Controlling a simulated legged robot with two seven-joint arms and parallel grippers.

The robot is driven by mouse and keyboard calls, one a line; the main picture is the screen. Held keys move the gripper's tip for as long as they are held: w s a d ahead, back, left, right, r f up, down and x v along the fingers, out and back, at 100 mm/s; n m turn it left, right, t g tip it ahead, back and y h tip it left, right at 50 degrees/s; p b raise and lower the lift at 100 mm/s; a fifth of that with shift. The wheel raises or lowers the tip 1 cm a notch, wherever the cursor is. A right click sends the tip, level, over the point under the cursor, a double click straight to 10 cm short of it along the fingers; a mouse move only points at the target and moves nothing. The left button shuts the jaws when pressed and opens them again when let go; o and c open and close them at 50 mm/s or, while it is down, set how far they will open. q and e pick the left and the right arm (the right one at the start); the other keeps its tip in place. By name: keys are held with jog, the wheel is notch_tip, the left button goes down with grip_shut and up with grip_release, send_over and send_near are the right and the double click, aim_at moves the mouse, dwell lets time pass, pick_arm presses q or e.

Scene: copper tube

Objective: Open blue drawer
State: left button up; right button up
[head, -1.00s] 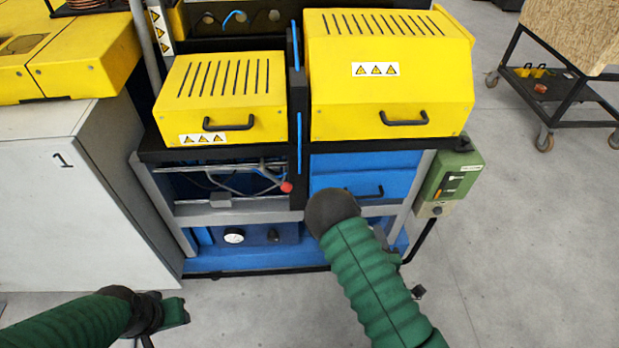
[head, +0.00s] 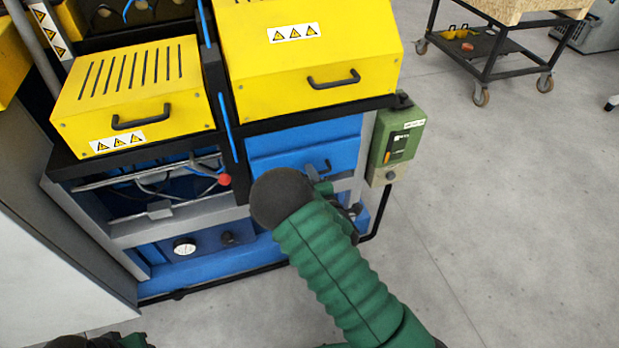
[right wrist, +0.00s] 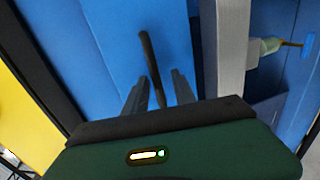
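The blue drawer (head: 290,148) is in the right part of the machine, below the large yellow cover, and looks closed. Its black handle (head: 326,168) is partly hidden behind my right arm. In the right wrist view the handle (right wrist: 147,55) runs lengthwise on the blue drawer front (right wrist: 110,45). My right gripper (right wrist: 158,90) is open, with one finger on each side of the handle's near end and gaps between. In the head view the right gripper (head: 320,178) is largely hidden by its own arm. My left gripper (head: 130,341) is cut off at the bottom left edge.
A green control box (head: 397,143) is mounted just right of the drawer. Two yellow covers with black handles (head: 334,80) sit above. A red knob (head: 224,179) is to the left. The floor (head: 480,220) on the right is clear up to a wheeled cart (head: 490,50).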

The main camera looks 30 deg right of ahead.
jog(key=shift+w+d+f, duration=0.1)
jog(key=shift+w, duration=0.35)
jog(key=shift+a, duration=0.3)
grip_shut()
jog(key=shift+d, duration=0.1)
jog(key=shift+s, duration=0.15)
dwell(0.6)
